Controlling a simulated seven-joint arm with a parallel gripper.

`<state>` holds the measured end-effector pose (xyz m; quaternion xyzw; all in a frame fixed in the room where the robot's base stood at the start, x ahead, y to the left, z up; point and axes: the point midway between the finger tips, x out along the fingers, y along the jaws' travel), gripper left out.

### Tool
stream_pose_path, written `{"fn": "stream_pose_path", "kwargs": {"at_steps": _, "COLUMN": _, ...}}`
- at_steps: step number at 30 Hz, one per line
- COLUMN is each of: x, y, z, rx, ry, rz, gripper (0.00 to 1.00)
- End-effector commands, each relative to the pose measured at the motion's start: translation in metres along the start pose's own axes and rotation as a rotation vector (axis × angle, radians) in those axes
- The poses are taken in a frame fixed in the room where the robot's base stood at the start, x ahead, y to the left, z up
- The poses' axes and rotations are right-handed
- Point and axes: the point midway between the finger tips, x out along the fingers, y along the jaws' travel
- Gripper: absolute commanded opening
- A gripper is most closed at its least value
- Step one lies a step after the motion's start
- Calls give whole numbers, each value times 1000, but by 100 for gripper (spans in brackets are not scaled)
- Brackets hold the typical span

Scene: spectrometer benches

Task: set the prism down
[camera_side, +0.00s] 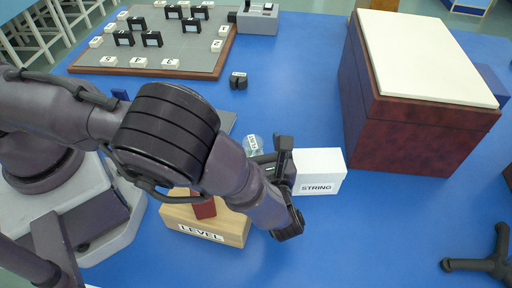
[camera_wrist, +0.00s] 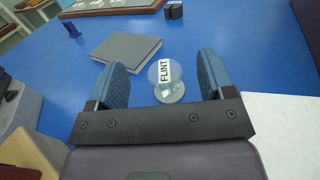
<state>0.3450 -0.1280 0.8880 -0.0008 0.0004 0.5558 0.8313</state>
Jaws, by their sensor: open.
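The prism appears to be the clear glass piece with a white FLINT label (camera_wrist: 165,73) in the wrist view. It lies between and slightly beyond the two blue-padded fingers of my gripper (camera_wrist: 161,80), with blue showing on both sides of it. My gripper is open. In the side view the clear piece (camera_side: 253,143) shows just beyond my gripper (camera_side: 278,178), partly hidden by it. It seems to rest on the blue table; contact is hard to judge. My arm hides part of the area around it.
A white STRING box (camera_side: 320,170) stands right of my gripper. A wooden LEVEL block (camera_side: 180,217) is beneath my forearm. A grey slab (camera_wrist: 127,50) lies beyond the left finger. A large dark-red box with a pale top (camera_side: 425,55) stands right.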

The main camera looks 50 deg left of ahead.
Motion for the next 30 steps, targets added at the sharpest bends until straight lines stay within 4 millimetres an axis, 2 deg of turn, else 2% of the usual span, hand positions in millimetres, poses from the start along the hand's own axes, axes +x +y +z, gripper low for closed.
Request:
{"fn": "stream_pose_path", "kwargs": {"at_steps": 3, "x": 0, "y": 0, "z": 20, "rx": 0, "ry": 0, "rz": -2, "gripper": 75}}
{"fn": "stream_pose_path", "kwargs": {"at_steps": 6, "x": 0, "y": 0, "z": 30, "rx": 0, "ry": -1, "rz": -1, "gripper": 75}}
{"fn": "stream_pose_path", "kwargs": {"at_steps": 14, "x": 2, "y": 0, "z": 38, "rx": -7, "ry": 10, "rz": 10, "gripper": 75}}
{"fn": "stream_pose_path", "kwargs": {"at_steps": 17, "x": 8, "y": 3, "z": 48, "rx": -43, "ry": 67, "rz": 66, "gripper": 75}}
{"fn": "stream_pose_path", "kwargs": {"at_steps": 23, "x": 38, "y": 25, "z": 97, "rx": -260, "ry": 350, "rz": 343, "gripper": 75}}
{"fn": "stream_pose_path", "kwargs": {"at_steps": 30, "x": 62, "y": 66, "z": 160, "rx": -630, "ry": 697, "rz": 684, "gripper": 75}}
